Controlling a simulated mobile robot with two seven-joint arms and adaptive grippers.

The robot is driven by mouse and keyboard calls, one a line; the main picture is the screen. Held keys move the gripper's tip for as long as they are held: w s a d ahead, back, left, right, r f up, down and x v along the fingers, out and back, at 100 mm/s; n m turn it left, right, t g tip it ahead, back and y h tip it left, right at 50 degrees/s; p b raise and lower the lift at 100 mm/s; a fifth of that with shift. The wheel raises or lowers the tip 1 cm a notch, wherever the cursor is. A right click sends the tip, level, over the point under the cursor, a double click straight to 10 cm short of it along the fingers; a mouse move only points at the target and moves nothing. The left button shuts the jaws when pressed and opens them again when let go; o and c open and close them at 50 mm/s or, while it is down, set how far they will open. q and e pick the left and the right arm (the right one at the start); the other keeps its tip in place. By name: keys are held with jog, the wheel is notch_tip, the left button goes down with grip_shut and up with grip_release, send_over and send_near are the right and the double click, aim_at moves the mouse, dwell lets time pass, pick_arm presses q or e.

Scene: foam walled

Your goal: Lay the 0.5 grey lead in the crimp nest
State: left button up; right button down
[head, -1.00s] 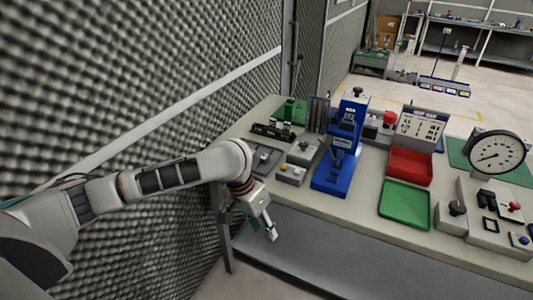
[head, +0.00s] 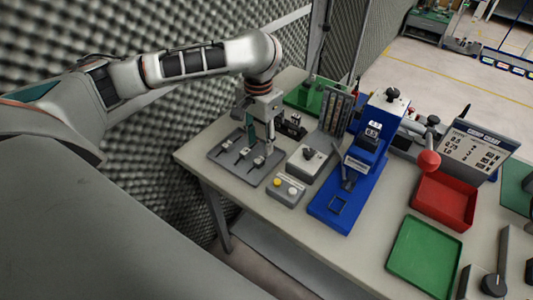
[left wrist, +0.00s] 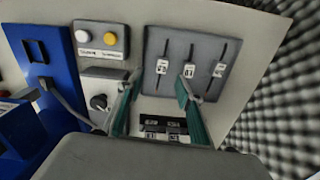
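Several leads lie in a grey slotted tray (head: 243,157) at the bench's left end. Each is a thin dark line with a small white tag; the tag print is too small to tell which is the 0.5 grey lead. The tray shows in the left wrist view (left wrist: 158,103) too. My left gripper (head: 260,130) is above the tray, pointing down. Its teal fingers (left wrist: 155,92) are apart with nothing between them, one over the tray, one beside its left edge. The blue crimp press (head: 350,180) stands right of the tray, with a small square recess at its base front. My right gripper is not in view.
A button box (head: 286,189) and a knob box (head: 308,160) stand between tray and press. A dark rack (head: 336,113) stands behind. A red bin (head: 444,200) and a green tray (head: 424,256) lie to the right. A foam wall (head: 140,125) borders the bench's left.

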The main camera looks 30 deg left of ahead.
aim_at(259, 159)
pick_arm(q)
jog(key=shift+s+f, duration=0.2)
jog(key=shift+f, duration=0.7)
jog(key=shift+w+a+f, duration=0.1)
jog(key=shift+w+f, duration=0.1)
jog(key=shift+f, duration=1.2)
jog(key=shift+w+a+f, duration=0.1)
jog(key=shift+w+f, duration=0.05)
jog(key=shift+f, duration=1.2)
grip_shut()
